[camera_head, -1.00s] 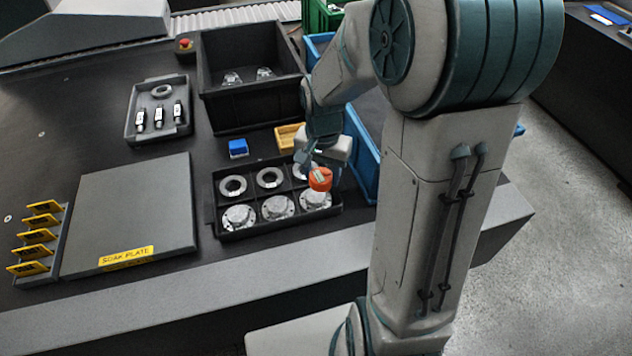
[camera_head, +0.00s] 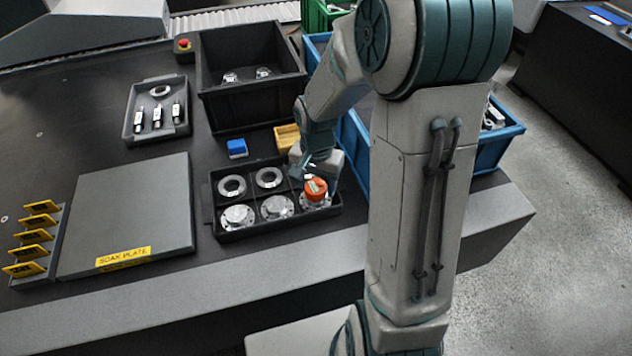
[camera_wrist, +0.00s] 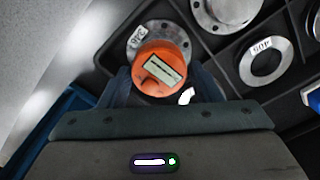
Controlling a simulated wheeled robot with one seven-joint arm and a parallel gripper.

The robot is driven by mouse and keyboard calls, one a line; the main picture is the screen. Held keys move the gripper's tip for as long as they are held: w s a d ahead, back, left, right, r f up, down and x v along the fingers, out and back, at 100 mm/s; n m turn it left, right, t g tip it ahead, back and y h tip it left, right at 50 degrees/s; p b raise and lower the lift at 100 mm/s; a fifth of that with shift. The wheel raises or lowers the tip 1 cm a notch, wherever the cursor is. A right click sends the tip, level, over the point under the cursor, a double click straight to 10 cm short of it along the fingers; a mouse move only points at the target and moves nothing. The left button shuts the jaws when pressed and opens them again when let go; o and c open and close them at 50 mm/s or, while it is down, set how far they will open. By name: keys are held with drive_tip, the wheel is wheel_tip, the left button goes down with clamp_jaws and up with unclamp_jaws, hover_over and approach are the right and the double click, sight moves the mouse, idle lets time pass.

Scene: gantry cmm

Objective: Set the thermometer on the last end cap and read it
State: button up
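The orange thermometer (camera_head: 315,188) sits on the front-right end cap (camera_head: 317,204) of the black divided tray (camera_head: 262,234). In the wrist view the thermometer (camera_wrist: 163,84) shows a pale display facing the camera; its digits are too small to read. The flange of the end cap (camera_wrist: 135,45) with a small white label shows behind it. My gripper (camera_wrist: 161,88) has a finger on each side of the thermometer, close against it, and appears shut on it. Two other end caps, at front left (camera_head: 237,217) and front middle (camera_head: 277,208), carry nothing on top.
Metal rings (camera_head: 232,187) lie in the tray's back row. A blue block (camera_head: 237,148) and a yellow bin (camera_head: 286,137) stand behind it. The grey soak plate (camera_head: 125,215) lies to the left, and a blue crate (camera_head: 490,152) stands to the right.

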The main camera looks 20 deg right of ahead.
sight(317, 183)
wheel_tip(317, 183, up, 12)
drive_tip(key=p, duration=0.2)
drive_tip(key=s+r+n+t, duration=0.1)
drive_tip(key=s+r+n, duration=0.1)
drive_tip(key=s, duration=0.5)
drive_tip(key=s+a+r+n+t, duration=0.1)
drive_tip(key=s+r+n, duration=0.1)
drive_tip(key=s+n, duration=0.3)
drive_tip(key=s, duration=0.2)
drive_tip(key=shift+s+n, duration=0.3)
drive_tip(key=shift+s, duration=0.05)
drive_tip(key=shift+a, duration=0.1)
wheel_tip(317, 183, up, 8)
drive_tip(key=p, duration=0.8)
drive_tip(key=shift+d+r+t, duration=0.25)
drive_tip(key=shift+t, duration=0.15)
drive_tip(key=shift+w, duration=0.1)
